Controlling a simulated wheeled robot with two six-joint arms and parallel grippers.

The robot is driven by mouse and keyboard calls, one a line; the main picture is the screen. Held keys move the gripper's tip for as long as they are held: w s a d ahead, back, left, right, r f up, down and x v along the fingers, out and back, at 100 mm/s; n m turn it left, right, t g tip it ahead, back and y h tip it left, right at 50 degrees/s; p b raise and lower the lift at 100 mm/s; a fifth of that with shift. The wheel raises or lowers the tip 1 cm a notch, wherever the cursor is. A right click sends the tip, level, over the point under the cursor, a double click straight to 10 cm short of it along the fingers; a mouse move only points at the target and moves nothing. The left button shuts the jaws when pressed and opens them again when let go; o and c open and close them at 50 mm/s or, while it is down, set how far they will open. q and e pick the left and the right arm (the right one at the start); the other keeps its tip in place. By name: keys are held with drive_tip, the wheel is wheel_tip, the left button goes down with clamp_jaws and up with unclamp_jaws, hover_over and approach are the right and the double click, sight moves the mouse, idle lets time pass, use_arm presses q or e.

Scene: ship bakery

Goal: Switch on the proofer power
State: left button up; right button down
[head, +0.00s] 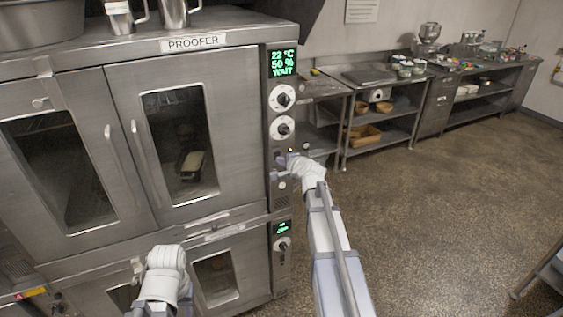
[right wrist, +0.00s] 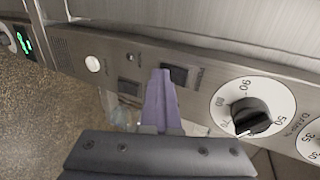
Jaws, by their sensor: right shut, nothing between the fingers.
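The proofer (head: 193,43) is a steel cabinet with two glass-windowed doors. Its green display (head: 283,63) is lit and reads 22 °C, 50 % and WAIT. My right gripper (head: 283,163) is at the control panel below two round dials. In the right wrist view its purple fingers (right wrist: 161,82) are shut and empty. Their tip is beside a dark rocker switch (right wrist: 179,75) and partly overlaps it; I cannot tell whether they touch. A second dark switch (right wrist: 129,88) and a round white button (right wrist: 94,64) lie further left. My left arm is low in front of the doors; its gripper is hidden.
A dial knob (right wrist: 250,116) sticks out right of the fingers. A lower oven-like unit with a small lit display (head: 282,228) stands beneath the proofer. Metal jugs (head: 174,13) stand on top. Steel work tables (head: 372,85) line the back wall.

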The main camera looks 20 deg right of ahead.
drive_tip(key=shift+r+p, duration=0.7)
drive_tip(key=shift+r, duration=0.15)
drive_tip(key=f+p+v, duration=0.1)
drive_tip(key=p+v, duration=0.3)
drive_tip(key=v, duration=0.9)
drive_tip(key=shift+s, duration=0.6)
drive_tip(key=shift+d, duration=0.1)
